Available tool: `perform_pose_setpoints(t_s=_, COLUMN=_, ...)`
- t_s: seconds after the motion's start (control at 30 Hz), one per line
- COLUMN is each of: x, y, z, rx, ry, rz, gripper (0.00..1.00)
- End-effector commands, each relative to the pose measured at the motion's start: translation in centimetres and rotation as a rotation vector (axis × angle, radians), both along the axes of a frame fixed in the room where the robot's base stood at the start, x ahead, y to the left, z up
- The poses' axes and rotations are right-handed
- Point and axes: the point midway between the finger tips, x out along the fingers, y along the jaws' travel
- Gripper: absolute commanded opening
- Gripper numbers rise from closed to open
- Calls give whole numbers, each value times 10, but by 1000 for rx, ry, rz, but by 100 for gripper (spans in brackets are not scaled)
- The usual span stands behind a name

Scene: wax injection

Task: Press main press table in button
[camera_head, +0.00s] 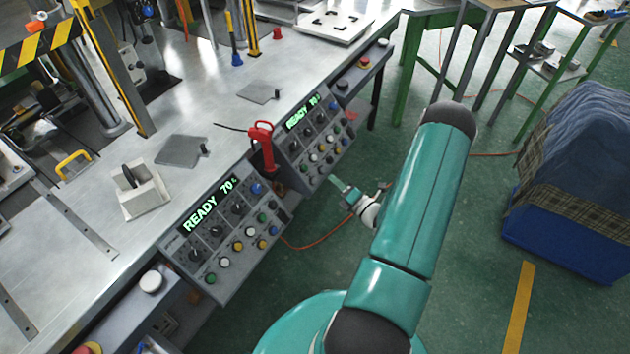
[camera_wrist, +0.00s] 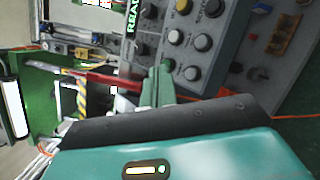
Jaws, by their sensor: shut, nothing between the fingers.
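Two grey control panels with lit READY displays front the steel press table (camera_head: 235,110): a near panel (camera_head: 222,240) and a far panel (camera_head: 312,140). Both carry several coloured buttons and dark knobs. No label is readable, so I cannot tell which button is "main press table in". My gripper (camera_head: 334,181) is shut and empty, just off the lower right edge of the far panel. In the wrist view my gripper's fingertips (camera_wrist: 158,72) point at a panel, close to a green button (camera_wrist: 168,64). White buttons (camera_wrist: 176,37) lie just above. Contact cannot be told.
A red handled tool (camera_head: 262,145) stands between the panels, with an orange hose on the floor below. A red emergency button (camera_head: 364,62) sits beyond the far panel. A blue bin (camera_head: 570,240) with cloth stands at right.

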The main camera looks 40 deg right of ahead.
Motion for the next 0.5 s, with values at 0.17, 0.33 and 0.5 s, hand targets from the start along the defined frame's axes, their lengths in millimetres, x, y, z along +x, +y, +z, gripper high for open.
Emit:
perform_pose_setpoints(t_s=0.17, x=18, y=8, z=-17, rx=0, ry=0, rz=3, gripper=0)
perform_pose_setpoints(t_s=0.33, x=31, y=13, z=-28, rx=1, ry=-1, rz=0, gripper=0)
perform_pose_setpoints(t_s=0.5, x=38, y=15, z=-34, rx=0, ry=0, rz=1, gripper=0)
